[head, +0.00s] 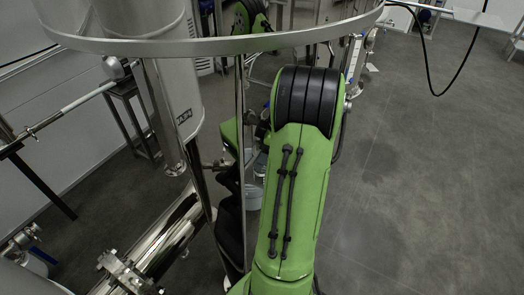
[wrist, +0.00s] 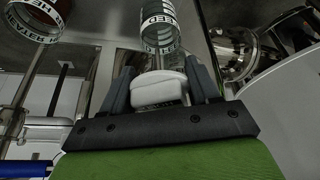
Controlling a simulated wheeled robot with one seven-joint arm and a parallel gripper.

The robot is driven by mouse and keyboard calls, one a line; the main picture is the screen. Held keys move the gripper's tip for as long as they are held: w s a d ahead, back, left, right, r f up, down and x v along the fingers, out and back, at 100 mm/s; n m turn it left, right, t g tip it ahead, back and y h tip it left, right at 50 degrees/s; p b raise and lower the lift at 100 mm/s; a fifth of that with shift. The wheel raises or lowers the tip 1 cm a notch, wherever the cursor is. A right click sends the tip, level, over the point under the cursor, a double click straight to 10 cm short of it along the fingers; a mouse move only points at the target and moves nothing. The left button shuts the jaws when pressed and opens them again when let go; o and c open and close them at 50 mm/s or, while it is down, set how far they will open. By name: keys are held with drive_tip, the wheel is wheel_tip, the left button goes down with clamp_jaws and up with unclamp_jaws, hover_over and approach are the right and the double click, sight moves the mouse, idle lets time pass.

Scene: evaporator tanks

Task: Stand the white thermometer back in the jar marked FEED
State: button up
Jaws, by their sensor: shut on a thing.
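In the wrist view my gripper (wrist: 159,76) is shut on the white thermometer (wrist: 158,91); its thick white end sits between the dark fingers. A narrow stem seems to run from it toward a clear jar with a black-and-white lettered band (wrist: 160,36), straight beyond the fingers. I cannot tell whether the stem is inside that jar or only in front of it. A second jar with a similar band (wrist: 36,18) is at the upper left. In the head view my arm hides the gripper, thermometer and jars.
In the head view a tall steel tank (head: 172,95) and a shiny pipe (head: 165,240) stand left of my arm. A curved steel rim (head: 210,46) crosses above. A grey bucket (head: 254,197) is behind my arm. The floor (head: 420,180) at right is clear.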

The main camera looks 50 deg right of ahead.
drive_tip(key=shift+f+b, duration=2.15)
drive_tip(key=shift+f, duration=0.65)
drive_tip(key=o, duration=1.2)
drive_tip(key=shift+r, duration=0.1)
drive_tip(key=p+v, duration=0.7)
drive_tip(key=v, duration=0.8)
drive_tip(key=shift+s+r, duration=0.15)
drive_tip(key=shift+r, duration=0.2)
drive_tip(key=shift+s, duration=0.1)
